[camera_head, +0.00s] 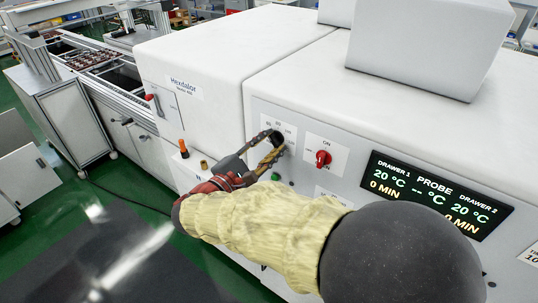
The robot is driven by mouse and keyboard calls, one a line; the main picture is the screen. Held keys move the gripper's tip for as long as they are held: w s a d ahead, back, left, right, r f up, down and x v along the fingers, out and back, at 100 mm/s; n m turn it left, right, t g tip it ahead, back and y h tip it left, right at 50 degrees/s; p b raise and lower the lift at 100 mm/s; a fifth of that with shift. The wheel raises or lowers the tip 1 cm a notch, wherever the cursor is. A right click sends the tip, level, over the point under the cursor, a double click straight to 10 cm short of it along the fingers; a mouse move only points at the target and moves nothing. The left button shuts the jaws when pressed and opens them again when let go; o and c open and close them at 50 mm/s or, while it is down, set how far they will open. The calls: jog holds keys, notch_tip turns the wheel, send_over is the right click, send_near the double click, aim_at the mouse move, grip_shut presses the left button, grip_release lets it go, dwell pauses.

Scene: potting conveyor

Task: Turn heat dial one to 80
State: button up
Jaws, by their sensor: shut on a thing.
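A dark dial (276,138) sits on a white plate with small numbers on the front panel of the white machine. It is the dial at my fingers, and its pointer and lower part are hidden by them. My gripper (271,147) is shut on this dial, with one finger at its upper left and one at its lower right. The display (437,194) to the right reads drawer 1 at 20 °C and 0 min, drawer 2 at 20 °C and 0 min, and a blank probe value.
A red switch (323,158) on a plate marked ON is close right of the dial. A green button (275,177) is just below my fingers. A second white machine (200,80) stands to the left. My sleeved arm hides much of the lower panel.

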jog(key=m+b, duration=0.2)
jog(key=b, duration=0.1)
jog(key=m+b, duration=0.3)
jog(key=b, duration=0.1)
jog(key=shift+f, duration=0.4)
jog(key=m+b, duration=0.2)
jog(key=b, duration=0.1)
jog(key=shift+r, duration=0.15)
jog(key=shift+m+b, duration=0.3)
jog(key=shift+m, duration=0.1)
jog(key=o, duration=1.2)
jog(key=shift+r, duration=0.1)
jog(key=shift+c, duration=0.2)
jog(key=shift+s, duration=0.1)
jog(key=v, duration=1.2)
